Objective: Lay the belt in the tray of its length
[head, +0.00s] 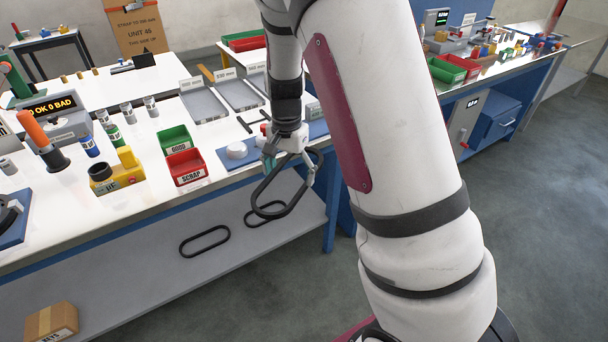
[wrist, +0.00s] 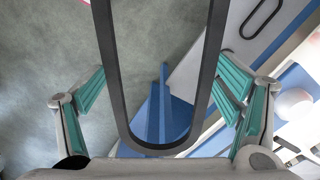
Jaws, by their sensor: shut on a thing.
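A black belt (head: 262,188), a long closed loop, hangs tilted at my gripper (head: 288,168) in front of the bench edge. In the wrist view the belt (wrist: 112,75) runs up between the two teal-padded fingers, its rounded end near the palm. My gripper is shut on the belt; the exact contact is hard to see. Several shallow grey trays (head: 203,106) stand in a row on the bench behind, each with a white length sign at its back. The signs are too small to read surely. My arm hides the right end of the row.
Two more black loops lie on the lower shelf, one at the front (head: 205,229) and one partly behind the held belt (head: 249,218). A green GOOD bin (head: 174,139), a red SCRAP bin (head: 186,167) and a white round piece (head: 237,150) stand left of my gripper.

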